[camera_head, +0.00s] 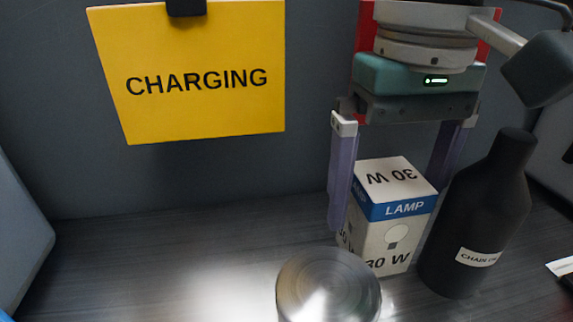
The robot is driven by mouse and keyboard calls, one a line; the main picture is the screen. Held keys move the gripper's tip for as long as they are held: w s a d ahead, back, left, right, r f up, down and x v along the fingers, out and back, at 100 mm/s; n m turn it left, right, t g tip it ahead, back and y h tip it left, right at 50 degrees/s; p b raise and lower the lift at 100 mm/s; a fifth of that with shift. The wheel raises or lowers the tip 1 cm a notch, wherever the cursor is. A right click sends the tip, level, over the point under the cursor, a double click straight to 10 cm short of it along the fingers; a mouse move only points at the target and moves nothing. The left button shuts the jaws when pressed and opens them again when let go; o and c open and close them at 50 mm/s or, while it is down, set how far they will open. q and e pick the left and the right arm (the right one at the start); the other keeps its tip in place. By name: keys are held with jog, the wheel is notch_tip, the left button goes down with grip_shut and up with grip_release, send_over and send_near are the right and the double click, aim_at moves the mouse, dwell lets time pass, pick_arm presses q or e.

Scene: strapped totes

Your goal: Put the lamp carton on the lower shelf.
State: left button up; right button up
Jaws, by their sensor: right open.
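The lamp carton (392,237) is a small white box with a blue "LAMP" band and "30 W" print. It stands upright on the dark surface at the right of the head view. My right gripper (392,190) comes down from above and is open. Its two purple fingers are on either side of the carton. The left finger overlaps the carton's left side in the picture, and the right finger is partly hidden behind the carton and the bottle. I cannot tell whether either finger touches it. My left gripper is not in view. I cannot make out the lower shelf as such.
A black bottle (475,220) with a white label stands close to the carton's right. A shiny round metal object (328,290) is in front of the carton, to the left. A yellow "CHARGING" sign (195,110) hangs at the back wall. The surface at left (140,260) is clear.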

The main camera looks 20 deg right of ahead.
notch_tip(320, 180, down, 4)
jog(key=shift+r+b, duration=0.15)
jog(key=shift+b, duration=0.3)
jog(key=shift+w, duration=0.1)
jog(key=shift+c, duration=0.2)
jog(key=shift+r, duration=0.15)
jog(key=c, duration=1.5)
